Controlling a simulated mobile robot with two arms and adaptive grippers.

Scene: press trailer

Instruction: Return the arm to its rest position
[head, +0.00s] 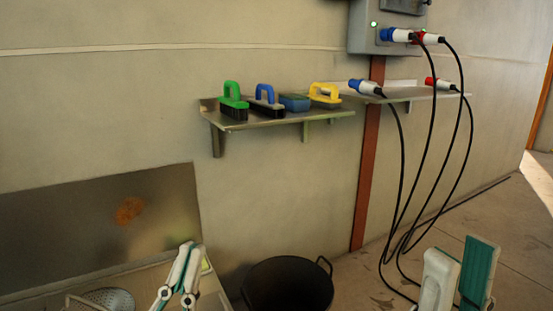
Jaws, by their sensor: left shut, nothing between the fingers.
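My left gripper (187,247) is at the bottom, left of the middle, with its white and teal fingers pointing up and their tips together. Nothing shows between them. It is in front of the lower edge of a metal panel, to the left of a black bucket. My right gripper (460,262) is at the bottom right, its white and teal fingers upright with a gap between them. I see nothing held in it. Its lower part is cut off by the picture edge.
A wall shelf (285,121) holds green, blue and yellow-handled brushes and a blue sponge. Black cables (402,165) hang from a wall box (388,35) near my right gripper. The black bucket (287,285) stands between the grippers. A stained metal panel (70,225) and a strainer (108,299) are left.

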